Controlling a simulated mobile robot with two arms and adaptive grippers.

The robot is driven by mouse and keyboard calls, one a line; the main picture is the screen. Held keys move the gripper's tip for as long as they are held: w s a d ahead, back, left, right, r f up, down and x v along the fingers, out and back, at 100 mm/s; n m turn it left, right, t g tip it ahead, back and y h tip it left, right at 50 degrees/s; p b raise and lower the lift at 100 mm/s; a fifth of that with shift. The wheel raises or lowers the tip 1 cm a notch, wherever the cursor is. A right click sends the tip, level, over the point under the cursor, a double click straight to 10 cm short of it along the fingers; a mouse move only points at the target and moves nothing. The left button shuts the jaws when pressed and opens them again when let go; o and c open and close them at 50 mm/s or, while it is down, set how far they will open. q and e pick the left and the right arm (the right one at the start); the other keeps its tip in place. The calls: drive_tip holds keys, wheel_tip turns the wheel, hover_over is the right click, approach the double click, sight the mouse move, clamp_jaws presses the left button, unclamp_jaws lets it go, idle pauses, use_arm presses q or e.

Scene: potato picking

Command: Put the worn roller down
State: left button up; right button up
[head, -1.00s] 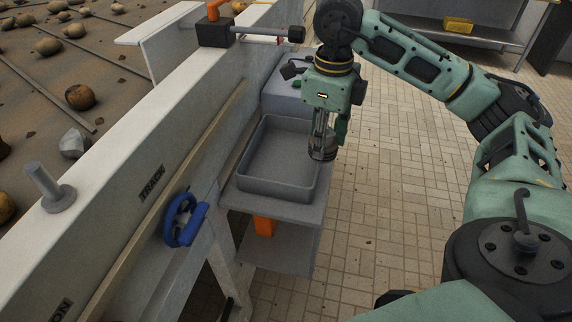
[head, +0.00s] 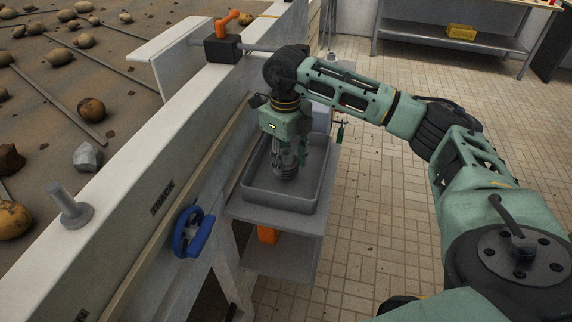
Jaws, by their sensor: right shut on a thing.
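My right gripper (head: 285,158) points down over the grey tray (head: 259,193) on the shelf beside the conveyor. It is shut on a small dark grey thing, which I take to be the worn roller (head: 286,174). The roller is mostly hidden by the fingers, and its wear cannot be made out. It is inside the tray's outline in the picture; I cannot tell whether it touches the tray floor. The rest of the tray floor that shows looks empty. My left gripper is not in view.
The conveyor's white side wall (head: 128,168) runs along the left, with a blue handwheel (head: 192,232) on it and an orange-handled clamp (head: 226,38) on top. Potatoes and stones lie on the belt. The tiled floor (head: 372,200) to the right is clear.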

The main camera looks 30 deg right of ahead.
wheel_tip(320, 180, down, 3)
drive_tip(key=shift+s+f+p, duration=0.1)
drive_tip(key=shift+f+p, duration=0.05)
drive_tip(key=shift+p, duration=0.35)
drive_tip(key=shift+f, duration=0.1)
drive_tip(key=shift+f, duration=0.1)
drive_tip(key=o, duration=1.1)
